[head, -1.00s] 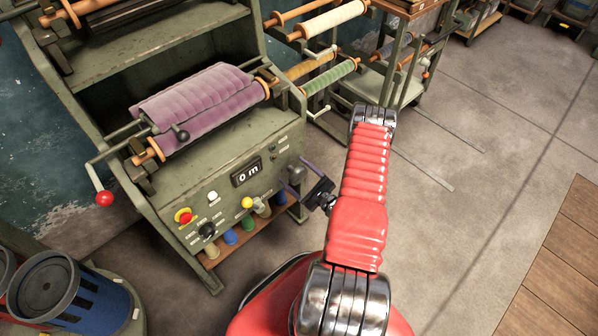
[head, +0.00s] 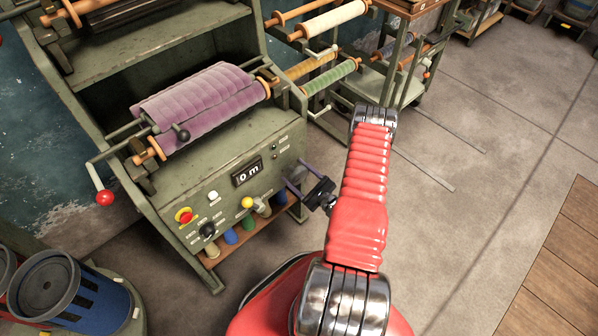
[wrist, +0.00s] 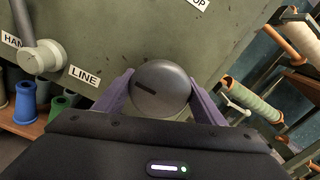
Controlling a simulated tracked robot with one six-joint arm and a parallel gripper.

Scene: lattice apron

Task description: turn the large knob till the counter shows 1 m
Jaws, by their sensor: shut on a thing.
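The large knob (wrist: 161,88) is a round grey disc with a dark slot-like mark on its left half. It sits on the front of the green machine (head: 215,165), at the right end of the panel. My gripper (wrist: 161,92) is shut on the knob, one purple finger on each side of it. In the head view my gripper (head: 297,178) covers much of the knob. The counter (head: 248,173) on the panel reads 0 m. A roll of purple cloth (head: 195,105) lies on the machine above the panel.
A lever with a yellow ball (head: 247,202) stands left of the knob, by the LINE label (wrist: 83,74). A red button (head: 184,216) and black dial (head: 208,230) are further left. Thread cones (head: 230,237) stand below. Floor at right (head: 450,240) is clear.

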